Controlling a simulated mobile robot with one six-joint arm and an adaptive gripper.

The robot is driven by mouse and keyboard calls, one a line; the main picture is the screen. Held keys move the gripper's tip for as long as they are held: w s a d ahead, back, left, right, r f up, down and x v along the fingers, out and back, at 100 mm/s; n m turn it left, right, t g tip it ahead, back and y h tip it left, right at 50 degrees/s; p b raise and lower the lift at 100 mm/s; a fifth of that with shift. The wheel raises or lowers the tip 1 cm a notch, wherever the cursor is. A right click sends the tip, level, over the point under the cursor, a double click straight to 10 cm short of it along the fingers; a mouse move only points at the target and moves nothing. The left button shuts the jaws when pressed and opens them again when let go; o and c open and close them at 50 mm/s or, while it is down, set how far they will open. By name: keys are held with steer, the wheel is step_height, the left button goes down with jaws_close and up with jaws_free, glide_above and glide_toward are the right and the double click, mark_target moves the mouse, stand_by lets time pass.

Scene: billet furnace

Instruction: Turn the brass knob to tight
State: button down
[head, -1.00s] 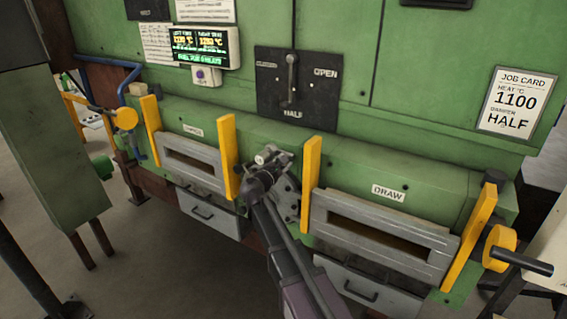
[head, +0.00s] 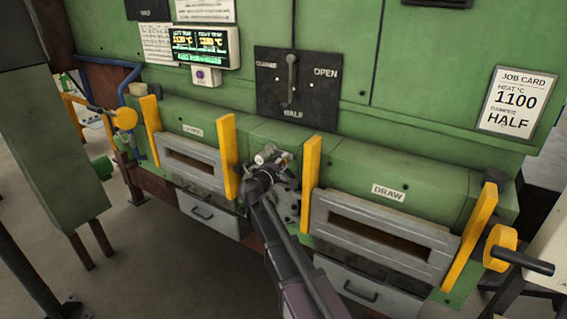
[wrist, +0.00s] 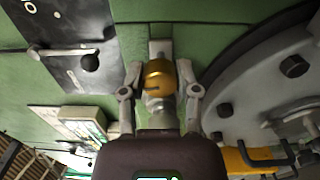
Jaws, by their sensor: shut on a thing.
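The brass knob (wrist: 159,78) shows in the wrist view as a rounded golden cap with a dark slot on its side. My gripper (wrist: 159,84) is shut on it, with one finger at each side. A pale metal fitting lies just below the knob in that view, and a grey block lies behind it. In the head view my gripper (head: 268,165) is at the middle of the green furnace front, between two yellow uprights. There my gripper hides most of the knob, and I cannot read any tight mark.
A round grey bolted flange (wrist: 265,90) is close on the right in the wrist view. Yellow uprights (head: 228,155) (head: 311,175) stand on either side of my arm. The damper lever (head: 291,78) hangs on a dark plate above. A display (head: 200,47) is at upper left.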

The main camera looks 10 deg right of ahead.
steer(key=shift+w+m, duration=0.1)
steer(key=shift+m, duration=1)
steer(key=shift+c, duration=1.7)
jaws_free()
